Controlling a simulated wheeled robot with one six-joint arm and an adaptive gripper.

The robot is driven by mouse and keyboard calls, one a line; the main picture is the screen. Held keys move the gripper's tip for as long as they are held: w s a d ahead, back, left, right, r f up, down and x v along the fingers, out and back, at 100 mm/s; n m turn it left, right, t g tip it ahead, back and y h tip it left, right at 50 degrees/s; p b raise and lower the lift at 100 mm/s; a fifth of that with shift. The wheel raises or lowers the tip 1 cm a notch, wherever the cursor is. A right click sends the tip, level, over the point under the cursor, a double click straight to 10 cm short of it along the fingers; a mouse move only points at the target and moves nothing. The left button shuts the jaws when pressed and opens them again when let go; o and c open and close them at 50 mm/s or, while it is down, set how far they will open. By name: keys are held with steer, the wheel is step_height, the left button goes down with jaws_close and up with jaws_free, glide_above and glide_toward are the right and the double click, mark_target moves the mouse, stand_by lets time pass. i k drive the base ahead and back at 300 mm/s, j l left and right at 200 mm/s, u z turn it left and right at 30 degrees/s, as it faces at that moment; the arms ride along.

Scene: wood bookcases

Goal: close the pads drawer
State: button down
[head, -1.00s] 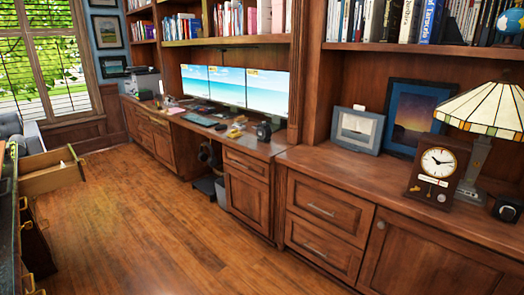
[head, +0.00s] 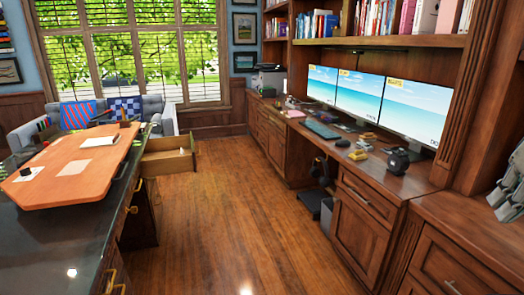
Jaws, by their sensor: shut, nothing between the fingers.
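One open wooden drawer (head: 165,163) sticks out to the right from the far end of the dark desk on the left. I take it for the pads drawer. A small white item shows inside it, and the rest of its contents cannot be made out.
The dark desk (head: 60,225) carries an orange-brown board (head: 75,165) with papers. Wood floor (head: 215,215) lies free between desk and wall cabinets (head: 360,235). A grey sofa (head: 45,130) stands beyond, under the window. A black chair-like object (head: 318,175) sits under the monitors.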

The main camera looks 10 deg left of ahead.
mark_target(162, 154)
steer(key=i+u, duration=0.2)
steer(key=i, duration=0.45)
steer(key=i+u, duration=0.2)
steer(key=i, duration=0.45)
steer(key=i+l+u, duration=0.15)
steer(key=i, duration=0.5)
steer(key=i+j+u, duration=0.1)
steer(key=i+u, duration=0.2)
steer(key=i, duration=0.35)
steer(key=i+u, duration=0.3)
steer(key=i, duration=0.35)
steer(key=i+l+u, duration=0.25)
steer(key=i, duration=0.4)
